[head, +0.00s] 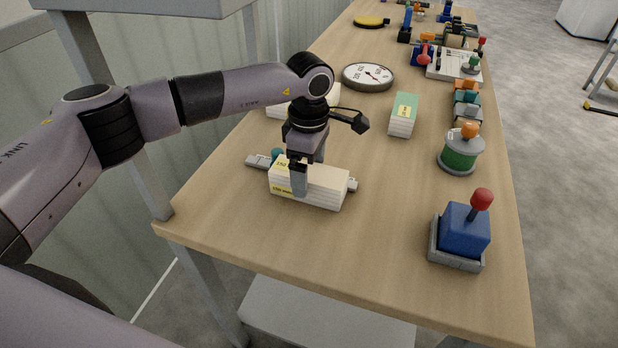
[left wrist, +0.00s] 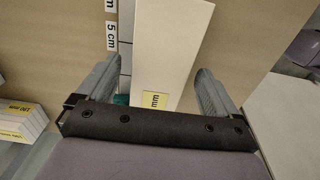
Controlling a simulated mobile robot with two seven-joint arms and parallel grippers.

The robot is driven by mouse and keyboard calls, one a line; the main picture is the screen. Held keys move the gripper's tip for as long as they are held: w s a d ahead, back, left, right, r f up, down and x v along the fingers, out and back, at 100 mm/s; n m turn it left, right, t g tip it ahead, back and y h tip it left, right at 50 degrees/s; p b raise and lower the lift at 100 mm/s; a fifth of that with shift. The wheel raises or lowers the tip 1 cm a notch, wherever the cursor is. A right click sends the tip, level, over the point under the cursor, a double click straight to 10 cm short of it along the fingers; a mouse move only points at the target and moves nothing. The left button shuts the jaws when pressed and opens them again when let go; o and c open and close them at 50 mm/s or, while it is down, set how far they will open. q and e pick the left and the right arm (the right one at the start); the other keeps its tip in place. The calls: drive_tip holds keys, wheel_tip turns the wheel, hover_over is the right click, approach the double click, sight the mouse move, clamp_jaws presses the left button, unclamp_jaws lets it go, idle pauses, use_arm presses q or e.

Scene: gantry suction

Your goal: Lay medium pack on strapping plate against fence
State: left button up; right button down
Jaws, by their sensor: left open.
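A white pack with yellow labels (head: 320,187) lies near the table's left front edge. It sits on or right beside a grey bar-like fixture (head: 259,161) whose ends show past the pack. In the left wrist view the pack (left wrist: 165,45) lies between the open fingers (left wrist: 160,72); contact is not clear. My right gripper is not visible.
Another white pack (head: 279,112) lies behind my arm, and a green-topped pack (head: 403,113) further right. A round dial (head: 368,77), a green cylinder with orange knob (head: 460,153) and a blue joystick box (head: 463,230) stand around. The table's front middle is clear.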

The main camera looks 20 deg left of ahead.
use_arm(q)
drive_tip(key=shift+f, duration=0.6)
drive_tip(key=c, duration=1.3)
drive_tip(key=shift+w+r, duration=0.1)
